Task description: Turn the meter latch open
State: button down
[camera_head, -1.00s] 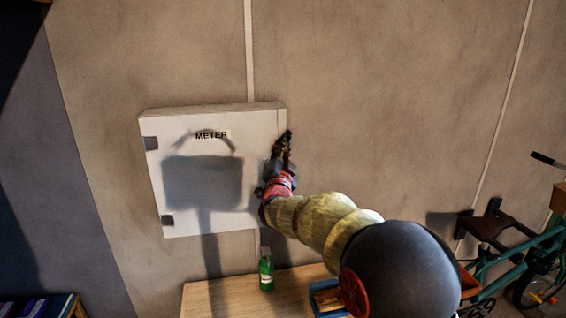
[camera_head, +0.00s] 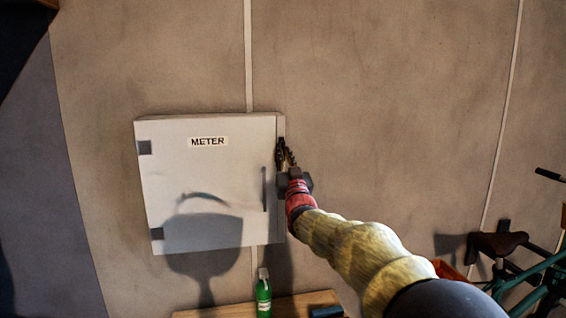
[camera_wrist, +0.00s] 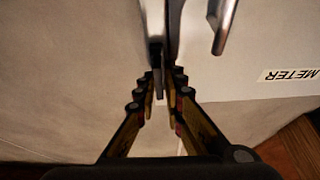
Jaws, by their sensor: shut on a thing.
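The white meter box (camera_head: 190,190) hangs on the wall with its door shut and a METER label (camera_head: 207,142), which shows upside down in the wrist view (camera_wrist: 291,75). My gripper (camera_head: 286,155) is at the box's upper right edge. In the wrist view, my gripper's fingers (camera_wrist: 163,85) are closed around a narrow dark metal piece, apparently the meter latch (camera_wrist: 156,55), at the box's side. The fingers hide part of it, so its exact turn is hard to tell. A door handle (camera_head: 265,190) stands upright beside it; its silver bar also shows in the wrist view (camera_wrist: 226,22).
A wooden table (camera_head: 225,311) stands below the box, with a green bottle (camera_head: 263,295) on it. A teal bicycle (camera_head: 535,278) is at the lower right. The wall (camera_head: 390,90) right of the box is bare.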

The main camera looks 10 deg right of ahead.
jog(key=shift+d+f+n, duration=0.1)
jog(key=shift+n, duration=0.2)
jog(key=c, duration=2)
grip_release()
jog(key=shift+d, duration=0.15)
jog(key=shift+c, duration=0.2)
jog(key=shift+o, duration=0.4)
jog(key=v, duration=1.2)
